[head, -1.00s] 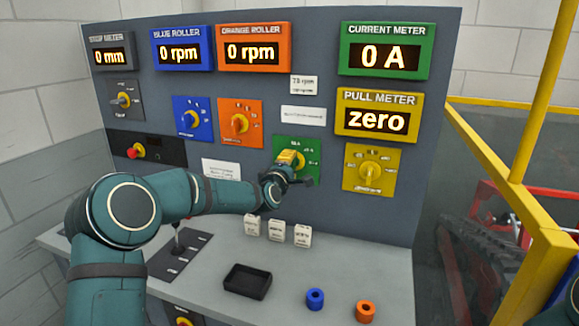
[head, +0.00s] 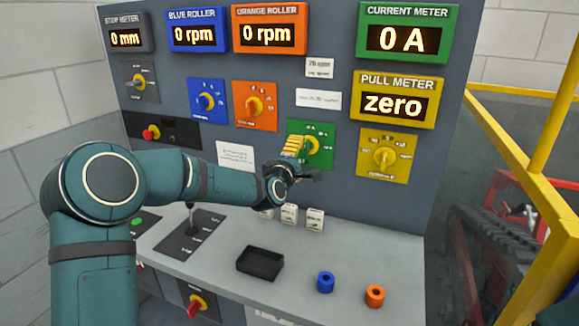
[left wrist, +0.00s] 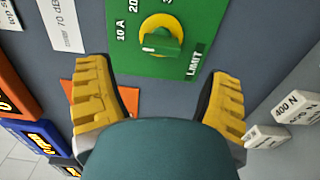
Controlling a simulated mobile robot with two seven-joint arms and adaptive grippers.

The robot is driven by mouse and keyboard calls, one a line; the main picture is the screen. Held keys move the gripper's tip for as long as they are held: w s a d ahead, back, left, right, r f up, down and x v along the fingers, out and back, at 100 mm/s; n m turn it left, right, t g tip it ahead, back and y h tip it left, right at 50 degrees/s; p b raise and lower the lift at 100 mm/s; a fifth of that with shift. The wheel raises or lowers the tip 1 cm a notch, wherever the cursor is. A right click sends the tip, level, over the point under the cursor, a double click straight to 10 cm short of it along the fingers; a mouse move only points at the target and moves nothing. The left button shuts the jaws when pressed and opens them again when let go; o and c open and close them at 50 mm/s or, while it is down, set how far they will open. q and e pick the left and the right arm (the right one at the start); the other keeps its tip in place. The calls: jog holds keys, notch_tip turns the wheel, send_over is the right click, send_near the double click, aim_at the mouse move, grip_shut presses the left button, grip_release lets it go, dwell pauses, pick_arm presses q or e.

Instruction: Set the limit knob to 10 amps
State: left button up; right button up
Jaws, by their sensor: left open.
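The limit knob sits on a green panel (head: 324,155) below the current meter (head: 402,35), which reads 0 A. In the left wrist view the green knob (left wrist: 165,42) has a yellow ring, with 10 A and 20 marks at its left and LIMIT printed below right. I cannot tell surely which mark it points at. My left gripper (left wrist: 158,75) is open and empty, its yellow fingers spread wide short of the knob. In the head view the left gripper (head: 294,147) covers the panel's left part. My right gripper is not in view.
Blue (head: 207,101), orange (head: 255,105) and yellow (head: 387,153) knob panels surround the green one. A yellow rail (head: 505,150) stands at right.

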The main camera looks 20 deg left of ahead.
pick_arm(q)
jog(key=s, duration=0.6)
jog(key=shift+s, duration=0.25)
jog(key=shift+a, duration=0.1)
